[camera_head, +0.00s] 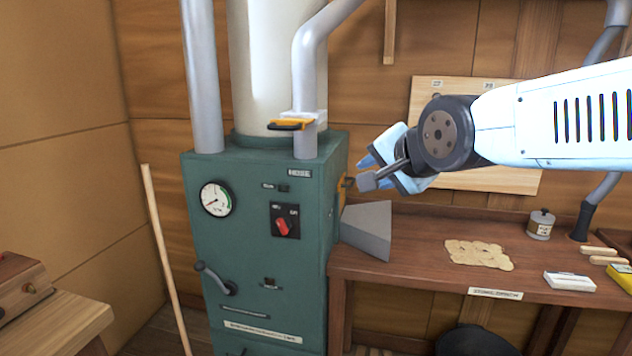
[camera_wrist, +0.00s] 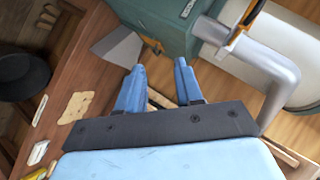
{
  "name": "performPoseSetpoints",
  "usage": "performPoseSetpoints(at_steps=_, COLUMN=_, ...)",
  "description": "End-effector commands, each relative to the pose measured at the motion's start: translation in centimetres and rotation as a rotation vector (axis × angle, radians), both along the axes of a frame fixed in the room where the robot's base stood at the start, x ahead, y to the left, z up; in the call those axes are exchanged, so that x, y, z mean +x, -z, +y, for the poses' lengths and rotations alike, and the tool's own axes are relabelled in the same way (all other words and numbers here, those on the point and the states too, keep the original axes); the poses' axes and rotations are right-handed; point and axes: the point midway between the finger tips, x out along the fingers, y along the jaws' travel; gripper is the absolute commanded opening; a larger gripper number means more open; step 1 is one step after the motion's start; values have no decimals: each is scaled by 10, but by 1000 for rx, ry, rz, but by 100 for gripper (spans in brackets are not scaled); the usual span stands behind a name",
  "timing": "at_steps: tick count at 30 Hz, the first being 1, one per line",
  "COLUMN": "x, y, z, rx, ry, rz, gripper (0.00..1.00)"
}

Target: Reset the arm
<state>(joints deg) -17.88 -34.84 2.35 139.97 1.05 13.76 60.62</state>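My arm reaches in from the right in the head view, and my gripper (camera_head: 368,172) hangs beside the right side of a green machine (camera_head: 240,260), above the left end of a wooden bench. In the wrist view the two blue fingers of my gripper (camera_wrist: 160,72) stand apart with nothing between them. The green machine (camera_wrist: 172,22) shows ahead of the fingertips there. Any gap between my gripper and the machine's side is hard to judge.
A grey wedge (camera_head: 367,232) stands at the left end of the bench (camera_head: 400,258). A tan sheet (camera_head: 478,254), a small can (camera_head: 540,224) and a white box (camera_head: 569,281) lie further right. A yellow-handled lever (camera_head: 287,124) sits near the grey pipe (camera_head: 306,75).

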Motion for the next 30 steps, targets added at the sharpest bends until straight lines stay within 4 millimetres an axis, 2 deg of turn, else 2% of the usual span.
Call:
performPoseSetpoints(at_steps=3, x=-14, y=19, z=-34, rx=-202, ry=-35, rz=56, gripper=36)
performPoseSetpoints(at_steps=9, x=-50, y=50, z=-84, rx=-513, ry=-163, rz=187, gripper=36)
performPoseSetpoints(at_steps=15, x=-89, y=73, z=-118, rx=-719, ry=-327, rz=314, gripper=36)
performPoseSetpoints(at_steps=21, x=-111, y=82, z=-130, rx=-802, ry=-430, rz=375, gripper=36)
performPoseSetpoints(at_steps=30, x=-113, y=83, z=-131, rx=-812, ry=-445, rz=381, gripper=36)
